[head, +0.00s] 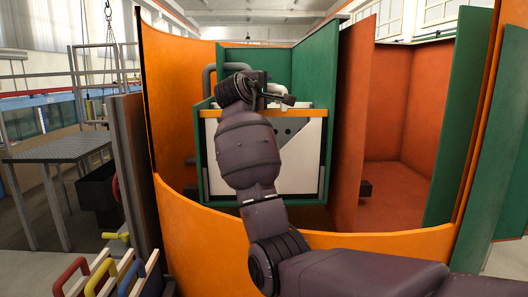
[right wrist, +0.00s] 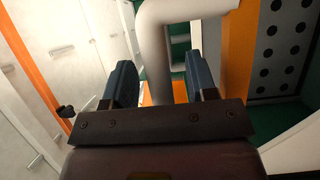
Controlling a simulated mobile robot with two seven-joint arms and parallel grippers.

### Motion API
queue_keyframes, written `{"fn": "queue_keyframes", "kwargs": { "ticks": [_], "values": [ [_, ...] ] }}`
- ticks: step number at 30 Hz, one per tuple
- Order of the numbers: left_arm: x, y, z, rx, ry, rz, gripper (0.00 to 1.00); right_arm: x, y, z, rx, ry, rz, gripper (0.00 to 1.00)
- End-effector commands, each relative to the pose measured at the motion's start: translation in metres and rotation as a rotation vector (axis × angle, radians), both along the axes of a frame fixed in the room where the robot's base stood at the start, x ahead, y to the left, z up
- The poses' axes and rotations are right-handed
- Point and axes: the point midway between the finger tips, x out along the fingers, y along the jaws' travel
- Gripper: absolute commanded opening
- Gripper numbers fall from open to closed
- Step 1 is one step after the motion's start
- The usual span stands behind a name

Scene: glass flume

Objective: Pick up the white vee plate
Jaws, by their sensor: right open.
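The white vee plate (head: 302,160) appears to be the pale panel upright in the flume in the head view, with a dark slanted notch showing beside my arm. My right arm hides much of it. A pale bent handle (head: 278,90) stands above its top edge. My right gripper (head: 284,99) is at that handle, small and partly hidden. In the right wrist view its two fingers (right wrist: 163,82) are apart, and a thick pale handle (right wrist: 154,50) shows in the gap between them. I cannot tell whether they touch it. My left gripper is not in view.
A curved orange wall (head: 350,262) stands in front of the flume. Green panels (head: 315,68) rise behind it. Plates with red, yellow and blue handles (head: 72,268) stand at the lower left. A grey metal platform (head: 62,148) is at the left.

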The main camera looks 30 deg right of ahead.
Motion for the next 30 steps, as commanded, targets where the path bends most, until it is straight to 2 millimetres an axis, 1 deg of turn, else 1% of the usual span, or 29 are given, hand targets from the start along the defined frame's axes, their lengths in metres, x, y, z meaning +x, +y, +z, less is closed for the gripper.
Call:
{"fn": "queue_keyframes", "kwargs": {
  "ticks": [7, 8, 15, 18, 30],
  "values": [
    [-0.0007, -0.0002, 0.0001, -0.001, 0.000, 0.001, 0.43, 0.0012, -0.0017, -0.0002, 0.001, -0.001, 0.000, 0.52],
    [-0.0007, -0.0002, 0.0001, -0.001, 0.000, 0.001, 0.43, 0.0012, -0.0016, -0.0002, 0.001, -0.001, 0.000, 0.51],
    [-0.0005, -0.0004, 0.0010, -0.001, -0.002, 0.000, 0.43, 0.0012, -0.0014, -0.0001, 0.000, 0.000, 0.001, 0.14],
    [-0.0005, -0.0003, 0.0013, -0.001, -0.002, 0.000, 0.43, 0.0012, -0.0013, -0.0001, 0.000, 0.000, 0.001, 0.00],
    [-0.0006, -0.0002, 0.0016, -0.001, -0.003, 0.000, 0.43, 0.0013, -0.0011, -0.0003, 0.000, 0.000, 0.001, 0.00]
  ]
}}
